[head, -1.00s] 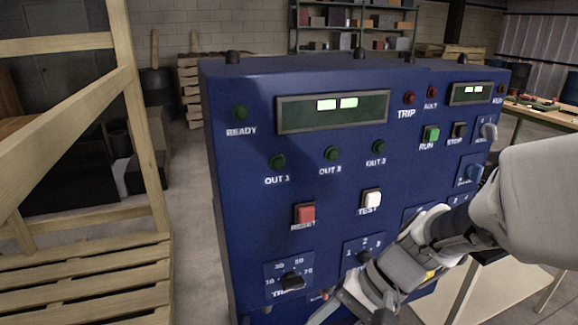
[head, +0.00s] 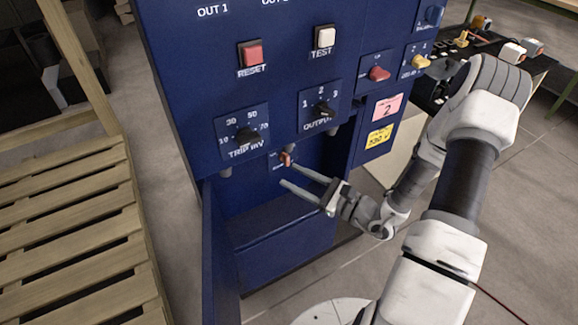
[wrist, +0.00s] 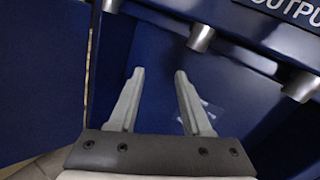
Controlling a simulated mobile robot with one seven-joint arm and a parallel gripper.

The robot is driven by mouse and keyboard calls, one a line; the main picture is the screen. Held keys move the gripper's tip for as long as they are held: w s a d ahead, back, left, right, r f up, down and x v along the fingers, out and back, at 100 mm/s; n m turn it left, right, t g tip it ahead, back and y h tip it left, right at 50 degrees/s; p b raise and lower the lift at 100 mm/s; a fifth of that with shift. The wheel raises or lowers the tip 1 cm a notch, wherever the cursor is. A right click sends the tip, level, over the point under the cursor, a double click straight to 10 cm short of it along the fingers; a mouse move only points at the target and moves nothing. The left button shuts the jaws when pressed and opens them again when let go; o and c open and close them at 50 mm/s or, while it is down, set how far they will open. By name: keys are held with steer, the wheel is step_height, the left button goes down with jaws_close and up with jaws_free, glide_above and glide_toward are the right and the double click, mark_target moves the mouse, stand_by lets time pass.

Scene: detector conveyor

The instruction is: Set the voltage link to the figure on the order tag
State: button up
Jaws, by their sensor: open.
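A yellow tag (head: 379,136) hangs on the right side of the blue cabinet; its figure is small and may read 230 V or 330 V. A pink tag (head: 388,107) above it shows a 2. A small orange-red part (head: 285,158), possibly the voltage link, sits in the opening below the knobs, beside a small illegible label. My gripper (head: 287,173) is open and empty, its fingers reaching into the opening just below that part. In the wrist view my gripper (wrist: 160,72) has nothing between its fingers, and a faint pale label (wrist: 212,110) shows beyond the right finger.
The trip knob (head: 246,136) and output knob (head: 324,109) sit just above the opening. A blue door (head: 222,255) stands open at its left. Wooden pallets (head: 75,240) lie at the left.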

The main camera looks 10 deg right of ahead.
mark_target(288, 161)
steer(key=d+f+m+t+h+b, duration=0.1)
steer(key=d+f+m+t+h, duration=0.1)
steer(key=d+f+m+h, duration=0.3)
steer(key=d+f+m+t+h+b, duration=0.1)
steer(key=d+f+m+t+h, duration=0.2)
steer(key=f, duration=0.4)
steer(key=shift+m+g, duration=0.3)
steer(key=b+x, duration=0.1)
steer(key=x, duration=0.5)
steer(key=b+x, duration=0.1)
steer(key=x, duration=0.5)
steer(key=a+b+x, duration=0.1)
steer(key=x, duration=0.5)
steer(key=shift+a, duration=0.15)
steer(key=shift+s, duration=0.1)
jaws_close()
